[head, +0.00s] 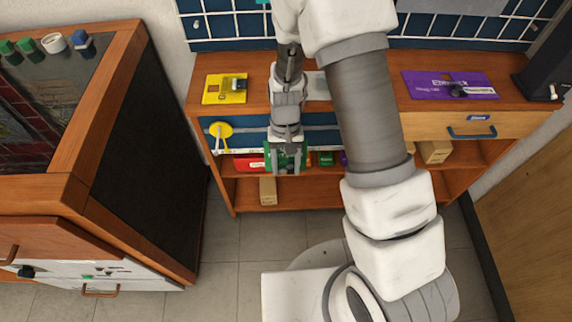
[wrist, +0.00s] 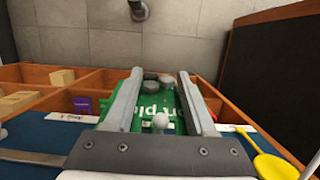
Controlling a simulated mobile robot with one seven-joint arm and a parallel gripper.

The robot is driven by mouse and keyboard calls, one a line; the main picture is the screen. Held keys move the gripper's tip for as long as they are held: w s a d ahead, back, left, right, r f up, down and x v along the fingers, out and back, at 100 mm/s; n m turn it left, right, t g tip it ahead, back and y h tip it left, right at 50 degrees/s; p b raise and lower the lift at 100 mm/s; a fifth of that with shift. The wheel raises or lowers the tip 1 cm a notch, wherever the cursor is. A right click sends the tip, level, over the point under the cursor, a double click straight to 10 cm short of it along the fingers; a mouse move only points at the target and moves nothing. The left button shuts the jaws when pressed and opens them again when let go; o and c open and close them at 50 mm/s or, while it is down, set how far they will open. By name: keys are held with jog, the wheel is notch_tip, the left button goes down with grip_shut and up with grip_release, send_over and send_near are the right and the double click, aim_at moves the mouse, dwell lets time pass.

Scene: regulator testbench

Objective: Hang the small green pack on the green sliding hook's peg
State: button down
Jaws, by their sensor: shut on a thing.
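My gripper (head: 285,170) is shut on the small green pack (head: 300,152), in front of the blue strip on the shelf unit's front. In the wrist view the green pack (wrist: 152,103), with pale lettering, lies between the two fingers of my gripper (wrist: 160,76). Dark grey lumps show at its far end. A pale round knob (wrist: 160,121) shows between the fingers near the pack's near edge. It may be a peg's end, but I cannot tell whether the pack is on it. The green sliding hook is not clearly visible; my arm and gripper cover that stretch.
A yellow hook with a round plate (head: 221,130) is left of my gripper on the blue strip. Shelf compartments below hold a red pack (head: 249,162) and cardboard boxes (head: 267,190). A yellow pack (head: 225,88) and purple pack (head: 450,85) lie on top. A dark-sided cabinet stands left.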

jog(key=shift+c, duration=0.7)
grip_release()
jog(key=p+v, duration=0.5)
jog(key=v, duration=1.1)
jog(key=shift+w+r, duration=0.15)
jog(key=shift+r, duration=0.55)
jog(key=s+d+r+t, duration=0.2)
jog(key=s+d+r, duration=0.1)
jog(key=r, duration=0.4)
jog(key=s+d+r+t, duration=0.2)
jog(key=s+d+r, duration=0.1)
jog(key=r, duration=0.5)
jog(key=s+d+r+t, duration=0.4)
jog(key=s+r, duration=0.3)
jog(key=s, duration=0.3)
notch_tip(320, 180, up, 15)
jog(key=p, duration=1.5)
jog(key=shift+s+d+f, duration=0.2)
jog(key=shift+d+f, duration=0.05)
